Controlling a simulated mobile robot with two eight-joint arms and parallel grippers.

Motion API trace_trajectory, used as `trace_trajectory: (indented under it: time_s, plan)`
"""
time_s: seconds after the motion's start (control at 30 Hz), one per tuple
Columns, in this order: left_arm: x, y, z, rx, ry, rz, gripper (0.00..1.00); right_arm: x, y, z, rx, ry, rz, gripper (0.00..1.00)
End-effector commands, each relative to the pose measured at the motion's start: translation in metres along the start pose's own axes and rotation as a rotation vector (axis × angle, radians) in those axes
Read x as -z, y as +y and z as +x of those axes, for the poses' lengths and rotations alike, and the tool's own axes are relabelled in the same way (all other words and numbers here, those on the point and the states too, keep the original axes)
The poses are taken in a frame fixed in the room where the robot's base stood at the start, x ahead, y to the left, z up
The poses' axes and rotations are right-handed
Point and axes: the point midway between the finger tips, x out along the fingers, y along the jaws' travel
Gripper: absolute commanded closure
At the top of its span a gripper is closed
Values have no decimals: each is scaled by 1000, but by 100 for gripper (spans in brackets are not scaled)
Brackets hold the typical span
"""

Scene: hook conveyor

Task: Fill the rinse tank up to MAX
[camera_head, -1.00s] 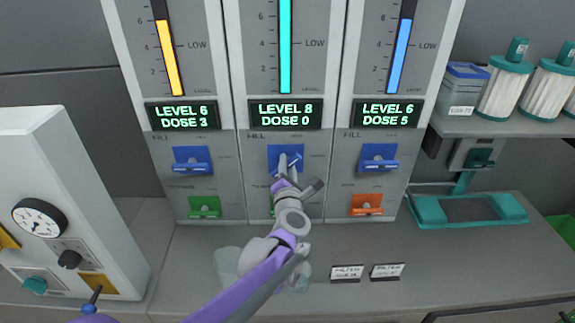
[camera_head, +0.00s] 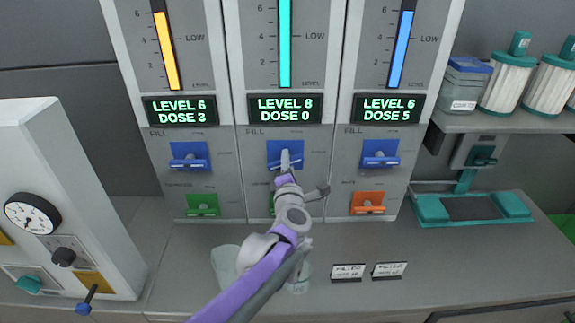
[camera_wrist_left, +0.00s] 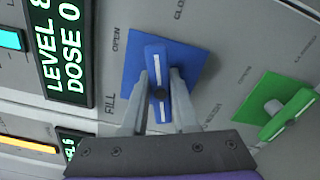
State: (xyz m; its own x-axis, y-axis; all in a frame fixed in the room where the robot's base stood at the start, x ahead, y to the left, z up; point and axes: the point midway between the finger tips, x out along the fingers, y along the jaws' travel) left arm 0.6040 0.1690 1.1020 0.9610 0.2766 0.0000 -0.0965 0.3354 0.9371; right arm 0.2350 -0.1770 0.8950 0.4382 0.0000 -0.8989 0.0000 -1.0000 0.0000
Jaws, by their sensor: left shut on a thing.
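The middle tank has a cyan level column (camera_head: 285,45) and a display (camera_head: 285,108) reading LEVEL 8, DOSE 0. Below it is a blue FILL valve (camera_head: 275,149), seen also in the left wrist view (camera_wrist_left: 133,68). My left gripper (camera_head: 288,161) is shut on its handle. In the left wrist view, the fingers (camera_wrist_left: 158,98) sit on both sides of the handle, which has a white stripe and lies roughly along the FILL lettering. OPEN is printed beside the plate. The green valve (camera_wrist_left: 287,106) below is largely hidden by my arm in the head view.
The left tank has a yellow column (camera_head: 167,50), LEVEL 6, DOSE 3; the right has a blue column (camera_head: 402,50), LEVEL 6, DOSE 5. Blue valves (camera_head: 189,156) (camera_head: 380,153) flank mine. Filters (camera_head: 508,85) stand on the right shelf. A gauge box (camera_head: 75,190) stands left.

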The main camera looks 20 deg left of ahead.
Motion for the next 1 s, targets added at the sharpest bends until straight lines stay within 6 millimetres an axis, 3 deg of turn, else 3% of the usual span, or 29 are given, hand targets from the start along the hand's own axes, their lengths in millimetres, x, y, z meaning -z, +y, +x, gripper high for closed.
trace_trajectory:
  time_s: [0.4,1.0]
  plan:
    - [0,-2,0,0,0,256,100,-9,0,11,0,-6,0,17]
    - [0,-2,0,0,-1,320,100,-10,0,13,0,-7,0,17]
